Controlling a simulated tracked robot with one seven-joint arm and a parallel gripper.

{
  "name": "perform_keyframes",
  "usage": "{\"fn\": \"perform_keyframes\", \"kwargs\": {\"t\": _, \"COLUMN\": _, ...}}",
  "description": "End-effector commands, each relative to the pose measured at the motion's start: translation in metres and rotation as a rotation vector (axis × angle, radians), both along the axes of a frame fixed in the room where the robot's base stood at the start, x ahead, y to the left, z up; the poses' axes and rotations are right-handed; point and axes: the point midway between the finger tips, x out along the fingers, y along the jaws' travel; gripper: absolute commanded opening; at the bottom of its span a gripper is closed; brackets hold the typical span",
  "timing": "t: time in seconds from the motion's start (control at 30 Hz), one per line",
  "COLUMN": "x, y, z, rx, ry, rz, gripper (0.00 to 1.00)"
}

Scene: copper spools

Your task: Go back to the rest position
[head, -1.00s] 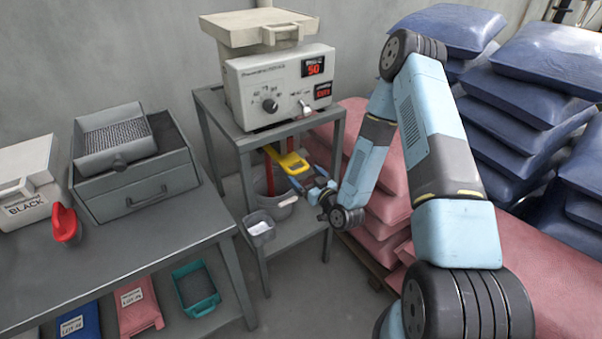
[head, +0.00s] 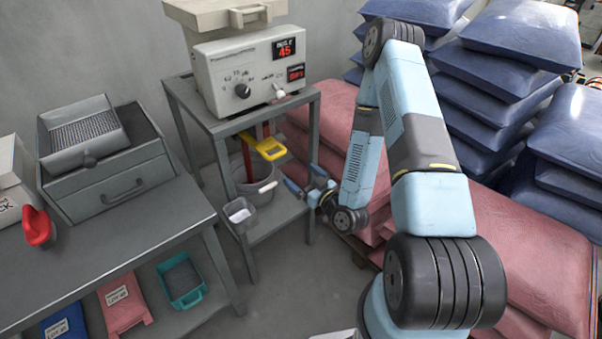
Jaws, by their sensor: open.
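My gripper (head: 304,186) is open and empty in the head view. It is beside the lower part of the grey stand, just right of a grey bucket. The bucket (head: 255,193) stands on the stand's lower shelf (head: 290,221) with its pale handle toward my gripper. A yellow handle-like part (head: 267,146) with red uprights sits above the bucket, apart from my fingers. My arm bends down from the right side of the picture.
The machine (head: 250,72) on the stand shows 45 in red. A small grey bin (head: 239,214) is beside the bucket. Pink sacks (head: 530,265) and blue sacks (head: 500,90) are piled right. A bench (head: 130,225) with a grey drawer box (head: 105,180) and a red scoop (head: 37,227) is left.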

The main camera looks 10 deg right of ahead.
Motion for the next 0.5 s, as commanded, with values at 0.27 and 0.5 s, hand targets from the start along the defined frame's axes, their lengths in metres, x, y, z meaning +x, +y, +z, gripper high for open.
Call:
{"fn": "perform_keyframes", "kwargs": {"t": 0.27, "x": 0.003, "y": 0.001, "z": 0.002, "rx": -0.012, "ry": 0.002, "rz": 0.006, "gripper": 1.00}}
{"fn": "perform_keyframes", "kwargs": {"t": 0.5, "x": 0.025, "y": 0.000, "z": 0.022, "rx": -0.123, "ry": 0.045, "rz": 0.043, "gripper": 1.00}}
